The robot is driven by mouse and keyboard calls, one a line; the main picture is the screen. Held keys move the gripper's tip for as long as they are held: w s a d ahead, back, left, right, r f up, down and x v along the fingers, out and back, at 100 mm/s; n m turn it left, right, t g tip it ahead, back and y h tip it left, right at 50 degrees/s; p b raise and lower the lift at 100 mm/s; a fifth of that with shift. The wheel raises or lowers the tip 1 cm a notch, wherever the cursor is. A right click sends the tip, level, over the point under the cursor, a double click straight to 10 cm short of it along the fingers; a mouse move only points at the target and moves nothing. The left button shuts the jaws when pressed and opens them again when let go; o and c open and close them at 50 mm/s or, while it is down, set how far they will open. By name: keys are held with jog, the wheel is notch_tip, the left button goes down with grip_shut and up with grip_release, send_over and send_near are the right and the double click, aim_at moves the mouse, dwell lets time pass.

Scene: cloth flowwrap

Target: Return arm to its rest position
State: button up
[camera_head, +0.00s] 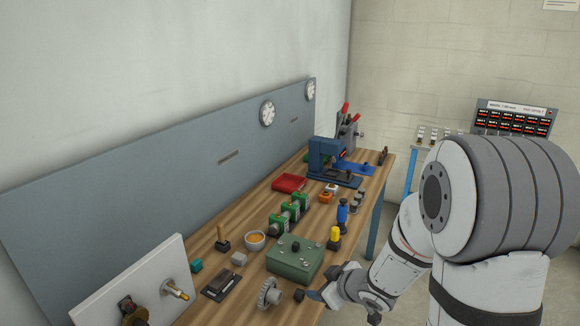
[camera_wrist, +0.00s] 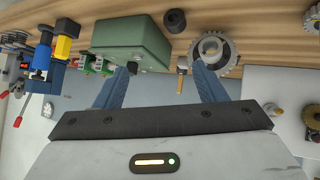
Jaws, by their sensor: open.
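My gripper (camera_wrist: 163,84) is open in the wrist view, its two bluish fingers apart with nothing held between them. In the head view my gripper (camera_head: 318,298) is at the front edge of the wooden workbench (camera_head: 210,262), close to a grey gear (camera_head: 269,294) and a small dark cylinder (camera_head: 299,295). A green box (camera_head: 295,258) stands just beyond it. In the wrist view the gear (camera_wrist: 213,50) and the green box (camera_wrist: 131,38) lie past the fingertips. I cannot tell from the views whether the fingers touch anything.
The bench holds a blue press (camera_head: 325,160), a red tray (camera_head: 289,183), a bowl (camera_head: 255,240), a blue bottle-like item (camera_head: 342,213) and a yellow-topped item (camera_head: 334,236). A grey panel (camera_head: 150,175) runs behind. A white board (camera_head: 140,285) stands at the near left.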

jog(key=s+d+r+m+h, duration=0.6)
jog(key=d+r+h, duration=0.1)
jog(key=d+r, duration=0.25)
jog(key=s+a+r+m+g, duration=0.1)
jog(key=s+r+m+g, duration=0.1)
jog(key=s, duration=0.6)
jog(key=s+a+r+m+g+y, duration=0.1)
jog(key=s+m+g, duration=0.1)
jog(key=s, duration=0.5)
jog(key=shift+s+a+r+g, duration=0.15)
jog(key=shift+s+r+g, duration=0.2)
jog(key=shift+g, duration=0.25)
